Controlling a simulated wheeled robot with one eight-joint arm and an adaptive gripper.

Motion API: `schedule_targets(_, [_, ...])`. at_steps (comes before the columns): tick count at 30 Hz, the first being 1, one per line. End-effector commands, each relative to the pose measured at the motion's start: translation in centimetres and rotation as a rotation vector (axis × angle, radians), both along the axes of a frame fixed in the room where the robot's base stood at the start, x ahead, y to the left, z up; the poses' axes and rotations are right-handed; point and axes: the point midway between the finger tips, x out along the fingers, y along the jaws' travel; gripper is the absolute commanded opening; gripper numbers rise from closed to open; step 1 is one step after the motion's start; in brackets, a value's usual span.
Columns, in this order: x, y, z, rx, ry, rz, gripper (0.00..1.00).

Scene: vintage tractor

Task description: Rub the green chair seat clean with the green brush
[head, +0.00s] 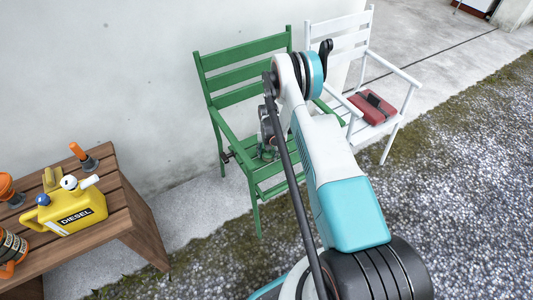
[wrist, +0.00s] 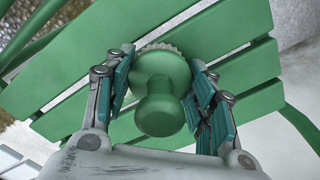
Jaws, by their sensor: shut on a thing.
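The green chair (head: 245,90) stands against the white wall, and its slatted seat (head: 270,172) is partly hidden behind my arm. In the wrist view the green seat slats (wrist: 235,70) fill the background. The green brush (wrist: 162,95) has a round knob and a round head with pale bristles at its edge. My gripper (wrist: 160,85) is shut on the brush, with a finger on each side of its head. The brush is over the slats, bristle side toward them; I cannot tell whether it touches. In the head view my gripper (head: 267,150) is low over the seat.
A white chair (head: 345,45) with a red case (head: 373,107) on it stands close at the right. A wooden bench (head: 140,215) at the left holds a yellow diesel can (head: 75,212) and orange items. Gravel lies in front.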

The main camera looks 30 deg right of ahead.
Motion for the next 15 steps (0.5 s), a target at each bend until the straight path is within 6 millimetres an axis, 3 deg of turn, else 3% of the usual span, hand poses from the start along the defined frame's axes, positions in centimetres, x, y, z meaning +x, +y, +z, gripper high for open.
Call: schedule_targets(15, [0.04,-0.61,0.11,0.000,0.000,0.000,0.31])
